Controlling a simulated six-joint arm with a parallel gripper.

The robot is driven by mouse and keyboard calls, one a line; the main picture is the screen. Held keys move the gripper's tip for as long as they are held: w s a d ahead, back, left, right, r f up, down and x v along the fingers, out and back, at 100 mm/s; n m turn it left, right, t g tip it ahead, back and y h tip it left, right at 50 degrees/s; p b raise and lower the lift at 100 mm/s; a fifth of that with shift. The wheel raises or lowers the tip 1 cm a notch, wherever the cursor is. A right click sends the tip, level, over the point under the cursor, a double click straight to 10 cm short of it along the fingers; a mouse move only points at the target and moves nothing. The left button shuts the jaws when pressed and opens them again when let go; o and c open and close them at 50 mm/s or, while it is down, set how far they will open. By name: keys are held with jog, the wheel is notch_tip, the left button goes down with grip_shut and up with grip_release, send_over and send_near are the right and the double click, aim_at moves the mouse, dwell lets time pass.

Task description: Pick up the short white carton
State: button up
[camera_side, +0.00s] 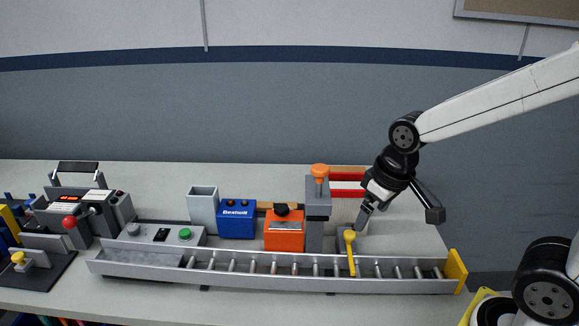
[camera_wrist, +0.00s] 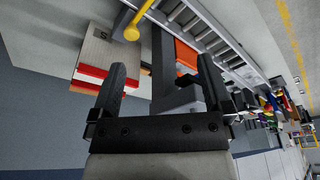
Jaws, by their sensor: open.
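A pale box with red and white bands, which looks like the short white carton (camera_side: 345,214), stands behind the roller conveyor. The grey post partly covers its left side in the side view. In the wrist view the carton (camera_wrist: 93,52) shows at upper left, partly behind one finger. My gripper (camera_side: 399,217) is open and empty, tilted, at the right of the carton. In the side view one finger overlaps the carton's right edge; I cannot tell whether they touch. In the wrist view the space between my fingertips (camera_wrist: 162,67) shows the grey post, not the carton.
The roller conveyor (camera_side: 300,283) runs along the front, with a yellow-knobbed lever (camera_side: 350,252). A grey post with an orange knob (camera_side: 319,170), an orange box (camera_side: 284,238) and a blue box (camera_side: 237,221) stand left of the carton. The table right of my gripper is clear.

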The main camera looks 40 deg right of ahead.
jog(key=w+d+r+n+g, duration=0.1)
jog(key=w+d+r+n, duration=0.1)
jog(key=w+d+n, duration=0.5)
jog(key=n+g, duration=0.2)
send_near(343, 186)
jog(key=shift+s, duration=0.3)
jog(key=shift+w+f, duration=0.1)
jog(key=shift+f, duration=6.35)
grip_shut()
